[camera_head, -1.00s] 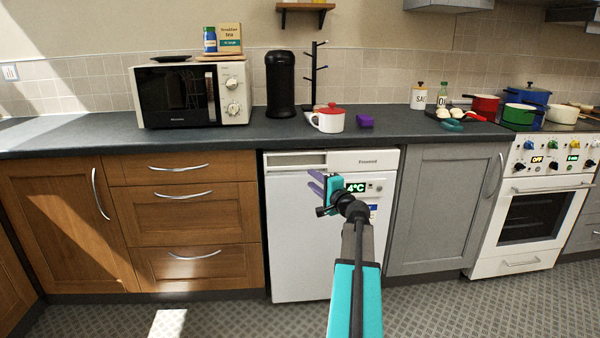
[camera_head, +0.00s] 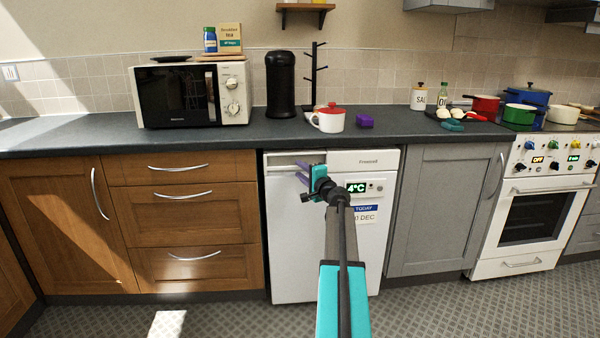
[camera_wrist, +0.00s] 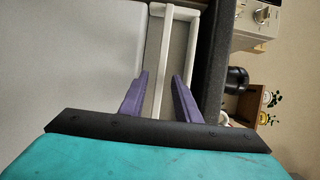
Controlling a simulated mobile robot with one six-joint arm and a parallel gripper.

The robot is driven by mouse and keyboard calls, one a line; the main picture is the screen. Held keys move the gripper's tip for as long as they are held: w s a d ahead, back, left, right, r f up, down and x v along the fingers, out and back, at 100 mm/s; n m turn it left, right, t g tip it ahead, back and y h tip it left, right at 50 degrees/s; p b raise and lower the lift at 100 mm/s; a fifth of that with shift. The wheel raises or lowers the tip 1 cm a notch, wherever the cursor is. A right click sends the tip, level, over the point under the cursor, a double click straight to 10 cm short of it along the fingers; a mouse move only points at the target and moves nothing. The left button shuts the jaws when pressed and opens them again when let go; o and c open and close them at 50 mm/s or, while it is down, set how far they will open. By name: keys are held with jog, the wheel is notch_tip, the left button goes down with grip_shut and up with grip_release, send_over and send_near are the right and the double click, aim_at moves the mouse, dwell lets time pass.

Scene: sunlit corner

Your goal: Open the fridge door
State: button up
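The white fridge (camera_head: 295,240) stands under the counter in the head view, with its door shut. A recessed handle (camera_head: 290,160) with a pale bar runs along the top left of its front. My gripper (camera_head: 300,172) is in front of that handle at the top of the door. In the wrist view my gripper (camera_wrist: 158,98) has its two purple fingers apart, with the pale handle bar (camera_wrist: 163,60) running between their tips. I cannot tell whether the fingers touch the bar.
Wooden drawers (camera_head: 185,210) stand left of the fridge and a grey cupboard (camera_head: 440,210) stands right of it. The dark counter (camera_head: 230,137) overhangs the fridge top. The floor (camera_head: 230,315) in front is clear.

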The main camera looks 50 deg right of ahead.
jog(key=shift+w+d, duration=0.15)
jog(key=shift+w, duration=0.15)
grip_shut()
jog(key=shift+s, duration=0.15)
